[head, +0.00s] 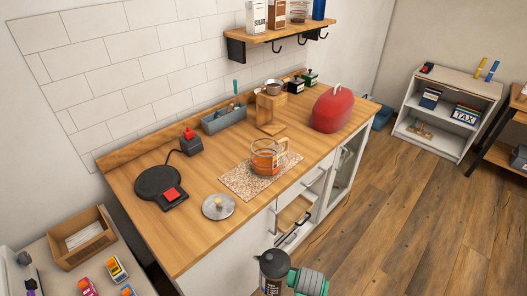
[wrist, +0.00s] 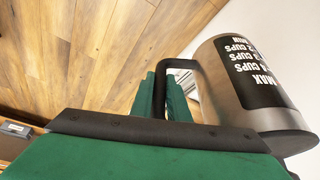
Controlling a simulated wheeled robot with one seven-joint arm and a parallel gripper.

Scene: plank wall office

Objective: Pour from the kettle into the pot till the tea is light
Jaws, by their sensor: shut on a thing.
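The kettle (head: 272,266), steel with a black lid, is in the air in front of the counter at the bottom of the head view. My green gripper (head: 293,279) is shut on its black handle (wrist: 160,72). In the wrist view the kettle body (wrist: 228,58) shows a black scale marked "MAX" and "CUPS". The glass pot (head: 266,157) stands open and upright on a speckled mat (head: 238,182), with orange tea inside. The kettle is nearer than the pot and apart from it. The kettle's inside is hidden.
On the counter (head: 250,222), a round lid (head: 218,207) lies left of the mat, and a black hot plate (head: 158,182) is farther left. A red rounded object (head: 333,109) stands right of the pot. A drawer (head: 293,212) below is open.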

